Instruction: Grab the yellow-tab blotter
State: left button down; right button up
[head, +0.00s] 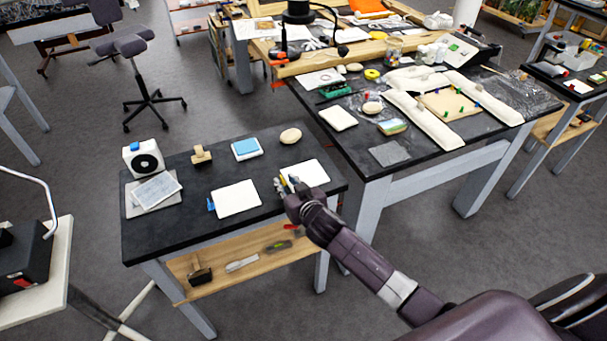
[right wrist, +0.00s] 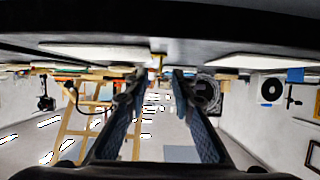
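The yellow-tab blotter (head: 309,173) is a flat white pad on the small dark table, near its right end. Its yellow tab (head: 282,181) is at the pad's left edge. My right gripper (head: 288,187) is at that tab, low over the table edge. In the right wrist view, which looks upside down, the fingers of my right gripper (right wrist: 159,78) are apart. The yellow tab (right wrist: 158,57) shows beyond and between the tips, and the pad (right wrist: 95,50) lies to the left. Whether a finger touches the tab cannot be told. My left gripper is not in view.
A similar white pad with a blue tab (head: 236,199) lies left of my right gripper. A beige oval (head: 290,135), a blue-topped block (head: 246,149), a wooden stamp-like piece (head: 201,155) and a white device (head: 143,159) stand behind. A cluttered larger table (head: 389,154) adjoins on the right.

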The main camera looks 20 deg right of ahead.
jog(key=shift+x, duration=1.4)
grip_shut()
jog(key=shift+r, duration=0.1)
